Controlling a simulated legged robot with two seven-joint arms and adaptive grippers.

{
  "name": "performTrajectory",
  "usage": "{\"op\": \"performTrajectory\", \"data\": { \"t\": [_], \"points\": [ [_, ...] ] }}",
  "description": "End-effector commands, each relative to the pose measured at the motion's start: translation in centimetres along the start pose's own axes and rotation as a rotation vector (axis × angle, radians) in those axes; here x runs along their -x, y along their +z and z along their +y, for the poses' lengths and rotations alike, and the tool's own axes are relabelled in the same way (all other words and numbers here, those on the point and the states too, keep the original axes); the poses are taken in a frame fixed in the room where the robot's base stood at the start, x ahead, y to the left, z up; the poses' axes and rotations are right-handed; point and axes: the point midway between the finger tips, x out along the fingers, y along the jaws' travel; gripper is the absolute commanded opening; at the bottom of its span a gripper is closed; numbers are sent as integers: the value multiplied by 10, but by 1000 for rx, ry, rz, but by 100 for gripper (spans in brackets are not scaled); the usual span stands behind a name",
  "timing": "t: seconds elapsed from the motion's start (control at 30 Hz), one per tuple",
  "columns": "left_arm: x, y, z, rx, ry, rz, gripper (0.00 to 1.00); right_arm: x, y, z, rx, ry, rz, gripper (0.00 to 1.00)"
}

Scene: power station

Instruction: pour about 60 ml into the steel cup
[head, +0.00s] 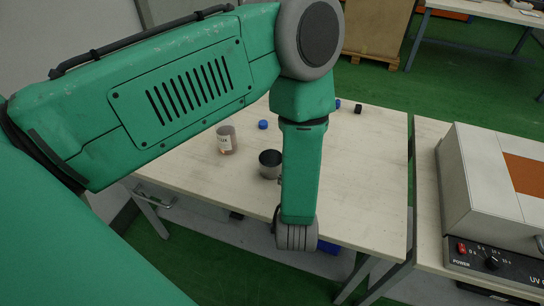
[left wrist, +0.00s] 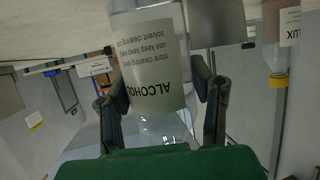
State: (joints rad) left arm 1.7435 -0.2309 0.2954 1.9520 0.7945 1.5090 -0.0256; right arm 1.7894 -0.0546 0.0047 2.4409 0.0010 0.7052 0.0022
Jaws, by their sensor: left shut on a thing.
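The steel cup (head: 270,164) stands upright on the pale table, just left of my left forearm in the head view. A grey shape (left wrist: 215,22) at the top of the left wrist view may be the same cup. A clear bottle labelled ALCOHOL (left wrist: 155,70) is between the two fingers of my left gripper (left wrist: 151,72), which is shut on it. The label reads upside down in that view. The bottle's far end is cut off by the picture edge, and its liquid level is unclear. In the head view my arm hides the gripper and bottle. My right gripper is not in view.
A labelled jar (head: 227,140) stands left of the cup; a jar marked LUX (left wrist: 289,25) shows in the wrist view. Blue caps (head: 263,125) and a black piece (head: 358,109) lie farther back. A UV machine (head: 497,205) occupies the right table. The table's right side (head: 370,180) is clear.

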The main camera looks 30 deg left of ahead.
Motion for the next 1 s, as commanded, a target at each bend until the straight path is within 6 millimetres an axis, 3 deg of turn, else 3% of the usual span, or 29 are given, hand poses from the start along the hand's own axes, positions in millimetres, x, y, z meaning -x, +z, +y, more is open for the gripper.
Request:
{"op": "performTrajectory", "data": {
  "t": [0.43,1.0],
  "points": [
    [1,-6,-2,72,29,-72,8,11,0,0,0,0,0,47],
    [-2,-6,-7,317,125,-324,8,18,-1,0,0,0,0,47]
  ]
}}
